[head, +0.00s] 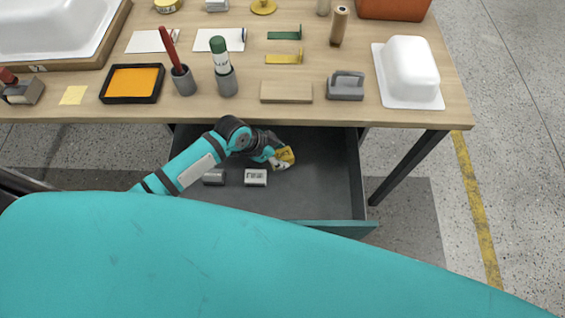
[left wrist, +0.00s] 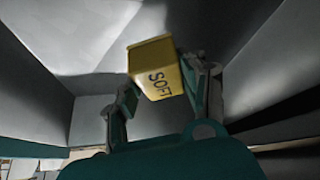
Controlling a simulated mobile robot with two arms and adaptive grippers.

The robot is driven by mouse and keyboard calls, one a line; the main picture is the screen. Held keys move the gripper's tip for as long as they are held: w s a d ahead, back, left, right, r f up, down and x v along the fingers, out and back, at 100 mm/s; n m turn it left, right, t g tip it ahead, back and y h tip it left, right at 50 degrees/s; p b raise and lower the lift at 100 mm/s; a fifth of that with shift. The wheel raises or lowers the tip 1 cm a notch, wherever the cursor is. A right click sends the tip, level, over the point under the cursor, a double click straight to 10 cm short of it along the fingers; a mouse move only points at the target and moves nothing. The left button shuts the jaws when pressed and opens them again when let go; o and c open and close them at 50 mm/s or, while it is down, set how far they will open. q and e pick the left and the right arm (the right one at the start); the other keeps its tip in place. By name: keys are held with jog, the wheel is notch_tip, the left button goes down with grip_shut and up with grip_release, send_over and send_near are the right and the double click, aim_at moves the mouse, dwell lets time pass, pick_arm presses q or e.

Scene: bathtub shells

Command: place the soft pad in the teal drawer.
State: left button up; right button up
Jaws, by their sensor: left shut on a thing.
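The soft pad (head: 285,156) is a small yellow block. In the left wrist view the soft pad (left wrist: 156,70) shows the word SOFT on its face. My left gripper (head: 275,160) is shut on it; the fingers also show in the left wrist view (left wrist: 160,85). The pad is held inside the outline of the open teal drawer (head: 345,226), toward its right middle; I cannot tell whether it touches the floor. The drawer has a dark grey inside and a teal front. My right gripper is not in view.
Two grey blocks, one dark (head: 214,178) and one light (head: 256,177), lie in the drawer near my left arm. The drawer's right part is clear. The wooden table (head: 415,118) overhangs the drawer's back and bears tools, cups and a white tub shell (head: 408,70).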

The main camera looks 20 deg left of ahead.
pick_arm(q)
jog(key=shift+x, duration=1.1)
notch_tip(320, 180, down, 5)
jog(key=shift+d+r+b, duration=0.1)
jog(key=shift+r+b, duration=0.05)
jog(key=shift+b, duration=0.3)
jog(key=shift+f, duration=0.35)
jog(key=o, duration=1.1)
